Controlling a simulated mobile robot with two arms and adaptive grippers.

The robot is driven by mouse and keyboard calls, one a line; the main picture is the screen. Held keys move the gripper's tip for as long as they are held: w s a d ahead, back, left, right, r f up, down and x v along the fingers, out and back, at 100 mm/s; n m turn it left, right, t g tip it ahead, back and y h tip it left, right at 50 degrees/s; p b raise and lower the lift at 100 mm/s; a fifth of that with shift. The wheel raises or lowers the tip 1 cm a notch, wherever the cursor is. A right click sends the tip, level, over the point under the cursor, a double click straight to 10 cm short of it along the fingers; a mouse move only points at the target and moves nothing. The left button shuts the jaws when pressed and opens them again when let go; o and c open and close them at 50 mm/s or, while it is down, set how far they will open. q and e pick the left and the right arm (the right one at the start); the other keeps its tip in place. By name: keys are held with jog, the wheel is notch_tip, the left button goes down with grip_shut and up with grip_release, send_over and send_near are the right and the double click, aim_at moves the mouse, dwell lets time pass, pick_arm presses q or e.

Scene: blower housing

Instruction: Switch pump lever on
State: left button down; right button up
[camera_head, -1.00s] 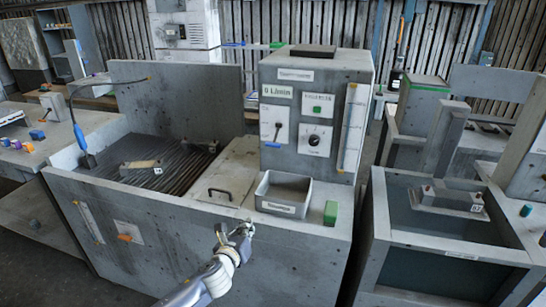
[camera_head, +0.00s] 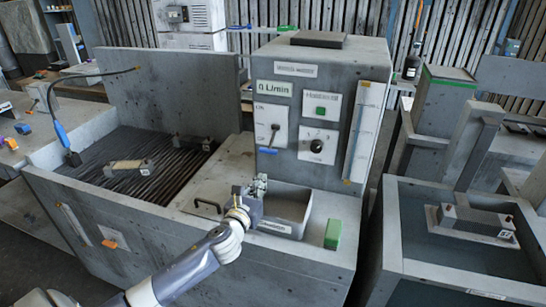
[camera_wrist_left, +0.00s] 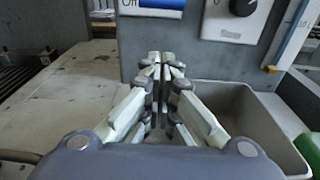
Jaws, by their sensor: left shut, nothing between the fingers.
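The pump lever (camera_head: 274,129) is a small dark lever on a white plate marked ON at the top, on the front of the grey control box (camera_head: 300,90). A short stem appears to point down toward the plate's lower end. A blue bar (camera_head: 268,151) sits at the plate's bottom edge; it also shows in the left wrist view (camera_wrist_left: 161,4) beside the word "Off". My left gripper (camera_head: 258,182) is shut and empty, below and in front of the plate, apart from it. In the left wrist view its fingertips (camera_wrist_left: 161,62) point at the box front. The right gripper is not in view.
A grey open bin (camera_head: 288,208) stands right beside the gripper, with a green block (camera_head: 333,234) farther right. A round dial (camera_head: 317,146) and green button (camera_head: 320,110) are right of the lever. A lid with a handle (camera_head: 208,205) lies left.

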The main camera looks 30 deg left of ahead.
aim_at(272, 140)
pick_arm(q)
jog(key=w+p, duration=0.1)
jog(key=w, duration=0.1)
jog(key=w+a+r+p, duration=0.1)
jog(key=w, duration=0.2)
jog(key=w+r+p, duration=0.1)
jog(key=w, duration=0.1)
jog(key=shift+w+a, duration=0.3)
jog(key=shift+a, duration=0.05)
jog(key=shift+s+r+p, duration=0.4)
jog(key=shift+s+r, duration=0.05)
jog(key=shift+r, duration=0.05)
pick_arm(e)
jog(key=s+r, duration=0.1)
jog(key=r, duration=0.1)
jog(key=s+r, duration=0.1)
jog(key=shift+s+d+r, duration=0.15)
jog(key=shift+r, duration=0.2)
pick_arm(q)
jog(key=shift+w, duration=0.1)
pick_arm(e)
jog(key=shift+d, duration=0.15)
